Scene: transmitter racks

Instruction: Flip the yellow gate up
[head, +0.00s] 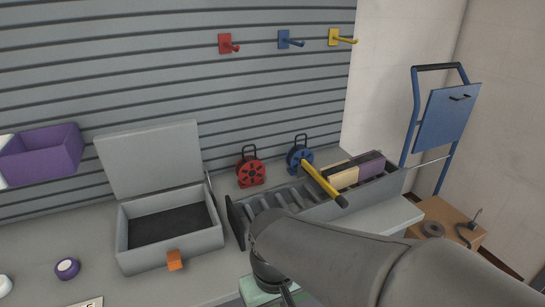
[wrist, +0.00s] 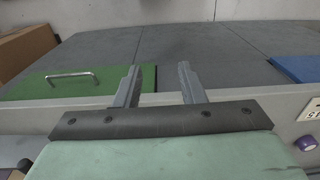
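The yellow gate (head: 322,182) is a yellow bar with a dark end. In the head view it slopes down toward the front right across the grey slotted rack (head: 320,211) on the bench. A cream block and a purple block sit in the rack to its right. My gripper is in front of and below the rack, at the bottom of the head view, mostly hidden behind my arm. In the wrist view my gripper (wrist: 158,84) is open, its two fingers apart with nothing between them. The gate does not show in the wrist view.
A grey open-lidded box (head: 168,240) with an orange latch stands left of the rack. A red reel (head: 251,172) and a blue reel (head: 297,153) stand behind it. A green panel with a handle (wrist: 80,82) lies beyond my fingers in the wrist view.

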